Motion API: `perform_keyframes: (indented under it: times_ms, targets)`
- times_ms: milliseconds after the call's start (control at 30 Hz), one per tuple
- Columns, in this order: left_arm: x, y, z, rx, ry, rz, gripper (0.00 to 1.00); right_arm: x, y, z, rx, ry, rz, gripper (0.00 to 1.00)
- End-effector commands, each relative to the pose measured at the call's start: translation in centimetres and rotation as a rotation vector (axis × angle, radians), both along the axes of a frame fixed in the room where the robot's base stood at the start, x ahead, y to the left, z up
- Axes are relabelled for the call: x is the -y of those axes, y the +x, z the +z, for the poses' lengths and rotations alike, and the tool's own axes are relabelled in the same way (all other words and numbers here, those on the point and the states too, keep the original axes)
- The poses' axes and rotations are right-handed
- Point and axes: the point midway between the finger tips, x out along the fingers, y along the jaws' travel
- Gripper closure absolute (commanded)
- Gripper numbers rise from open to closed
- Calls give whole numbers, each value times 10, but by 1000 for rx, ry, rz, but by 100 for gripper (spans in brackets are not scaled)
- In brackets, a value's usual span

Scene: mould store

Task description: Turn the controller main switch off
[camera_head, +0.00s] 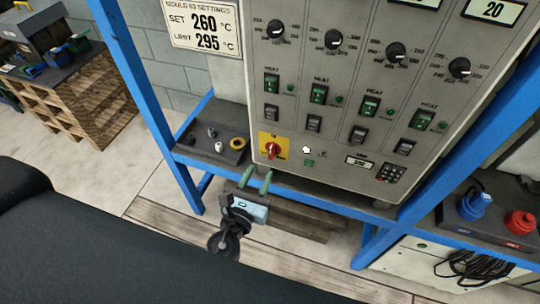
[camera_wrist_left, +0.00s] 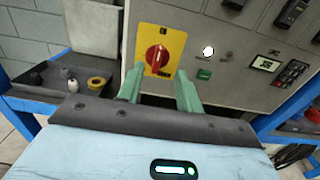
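The controller main switch is a red rotary knob (camera_head: 271,150) on a yellow plate (camera_head: 262,140) at the lower left of the grey controller panel (camera_head: 335,100). The knob also shows in the left wrist view (camera_wrist_left: 157,56), its grip bar near upright. My left gripper (camera_head: 256,181) is just below and in front of the switch, its two green fingers apart with nothing between them. In the left wrist view the fingers (camera_wrist_left: 158,88) point toward the plate and do not touch the knob. My right gripper is not in view.
Blue frame posts (camera_head: 147,85) flank the panel. A dark tray (camera_head: 212,143) with small parts lies on the shelf left of the switch. Rows of knobs and green switches sit above. A keypad (camera_head: 391,172) is at lower right, with blue and red plugs (camera_head: 520,222) beyond.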

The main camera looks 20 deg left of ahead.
Motion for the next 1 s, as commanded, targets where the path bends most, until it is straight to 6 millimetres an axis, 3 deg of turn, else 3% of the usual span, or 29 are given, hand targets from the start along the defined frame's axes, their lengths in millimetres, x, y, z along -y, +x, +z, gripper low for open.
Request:
perform_keyframes:
  times_ms: [167, 600, 1000]
  targets:
    - [0, 12, 1, 2, -1, 1, 65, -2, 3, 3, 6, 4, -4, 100]
    - [2, 70, 0, 0, -4, 1, 65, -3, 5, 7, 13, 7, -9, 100]
    - [3, 78, 0, -1, -4, 0, 65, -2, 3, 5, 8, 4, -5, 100]
